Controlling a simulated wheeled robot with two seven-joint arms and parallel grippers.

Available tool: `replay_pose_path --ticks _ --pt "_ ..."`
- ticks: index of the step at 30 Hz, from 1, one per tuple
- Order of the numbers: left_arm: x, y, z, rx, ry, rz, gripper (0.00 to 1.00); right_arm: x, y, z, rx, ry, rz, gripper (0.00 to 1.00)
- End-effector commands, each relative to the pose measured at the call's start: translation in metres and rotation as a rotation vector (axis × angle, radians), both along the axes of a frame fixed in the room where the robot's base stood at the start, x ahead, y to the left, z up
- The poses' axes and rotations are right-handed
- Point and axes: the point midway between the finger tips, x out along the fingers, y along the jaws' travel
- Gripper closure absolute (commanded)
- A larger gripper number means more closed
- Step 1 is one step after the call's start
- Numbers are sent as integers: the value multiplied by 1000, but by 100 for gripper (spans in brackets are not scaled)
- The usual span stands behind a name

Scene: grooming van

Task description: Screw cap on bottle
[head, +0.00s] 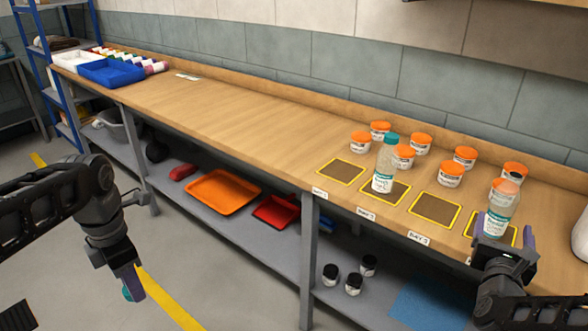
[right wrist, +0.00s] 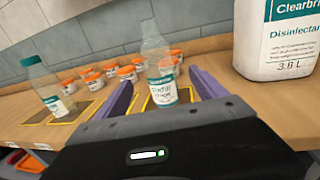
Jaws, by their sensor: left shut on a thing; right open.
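A clear bottle with a white and teal label (head: 497,219) stands upright on the rightmost marked square of the bench. Its top shows no cap in the right wrist view (right wrist: 157,58). My right gripper (head: 504,232) is open, with its purple fingers on either side of this bottle. I cannot tell whether they touch it. My left gripper (head: 128,280) is low over the floor, left of the bench, shut on a small teal cap (head: 127,293), which is mostly hidden by the fingers. A second bottle (head: 384,168) with a teal cap stands on another square.
Several orange-lidded jars (head: 449,175) stand behind the squares. A large white disinfectant jug (right wrist: 277,42) is at the right. Blue (head: 109,72) and white bins sit at the bench's far left. The long middle of the bench (head: 230,115) is clear.

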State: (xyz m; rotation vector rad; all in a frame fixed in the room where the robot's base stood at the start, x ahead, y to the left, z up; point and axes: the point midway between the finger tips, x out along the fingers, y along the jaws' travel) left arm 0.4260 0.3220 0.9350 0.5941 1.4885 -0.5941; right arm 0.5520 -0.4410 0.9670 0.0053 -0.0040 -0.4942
Motion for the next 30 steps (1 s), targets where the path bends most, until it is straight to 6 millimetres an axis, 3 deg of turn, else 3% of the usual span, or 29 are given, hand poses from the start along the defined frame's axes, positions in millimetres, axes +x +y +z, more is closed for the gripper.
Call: replay_pose_path --ticks 13,24,30 --pt "0 0 0 0 0 -3 100 4 -1 -1 1 4 2 19" --pt "0 0 5 0 0 -3 100 51 -26 -1 2 4 2 19" --pt "0 0 5 0 0 -3 100 61 -32 -1 -1 4 2 19"
